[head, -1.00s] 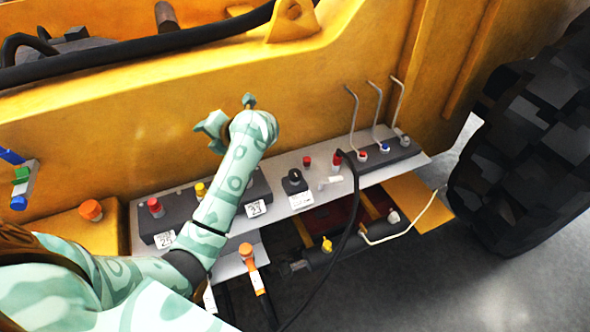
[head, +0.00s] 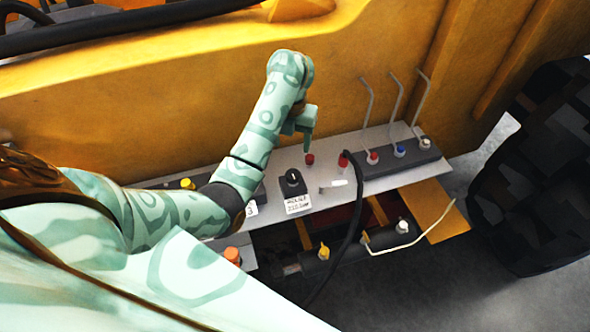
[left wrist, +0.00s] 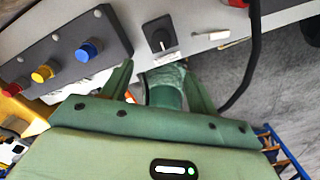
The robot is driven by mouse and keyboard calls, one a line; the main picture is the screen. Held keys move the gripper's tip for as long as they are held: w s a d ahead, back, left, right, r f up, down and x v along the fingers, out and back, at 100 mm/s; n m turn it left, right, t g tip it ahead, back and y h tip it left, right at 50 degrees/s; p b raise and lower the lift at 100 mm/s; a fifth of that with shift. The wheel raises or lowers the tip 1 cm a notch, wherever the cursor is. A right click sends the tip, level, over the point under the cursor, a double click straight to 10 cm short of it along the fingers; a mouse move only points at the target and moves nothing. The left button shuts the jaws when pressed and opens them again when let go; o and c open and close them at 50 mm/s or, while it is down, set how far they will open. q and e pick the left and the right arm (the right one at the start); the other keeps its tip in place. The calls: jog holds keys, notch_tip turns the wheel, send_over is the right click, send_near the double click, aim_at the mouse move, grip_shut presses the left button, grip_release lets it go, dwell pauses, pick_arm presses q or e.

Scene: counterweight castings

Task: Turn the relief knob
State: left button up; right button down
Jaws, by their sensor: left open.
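The relief knob (head: 293,176) is a black round knob with a pale pointer mark. It sits on a small dark box with a white label (head: 298,204) in front, on the grey panel. In the left wrist view the knob (left wrist: 160,40) is at the top centre, beyond the fingertips. My left gripper (head: 306,138) hangs above the panel, up and slightly right of the knob, apart from it. In the left wrist view its two fingers (left wrist: 160,78) are spread, with a pale green patterned part of mine showing between them. My right gripper is not in view.
A red knob (head: 309,160) stands close below my left gripper. A black hose (head: 356,200) with a red fitting and a block with three levers (head: 400,155) are to the right. The yellow body wall (head: 350,60) rises behind. Blue, yellow and red knobs (left wrist: 88,50) show left.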

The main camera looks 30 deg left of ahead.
pick_arm(q)
jog(key=b, duration=0.3)
send_over(293, 174)
notch_tip(293, 174, down, 6)
jog(key=shift+s+r, duration=0.1)
jog(key=shift+r, duration=0.05)
notch_tip(293, 174, down, 6)
jog(key=shift+f+b, duration=0.2)
jog(key=shift+b, duration=0.95)
jog(key=shift+f, duration=0.5)
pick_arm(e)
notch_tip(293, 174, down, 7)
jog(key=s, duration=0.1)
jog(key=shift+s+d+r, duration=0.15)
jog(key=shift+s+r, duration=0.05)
pick_arm(q)
jog(key=c, duration=1)
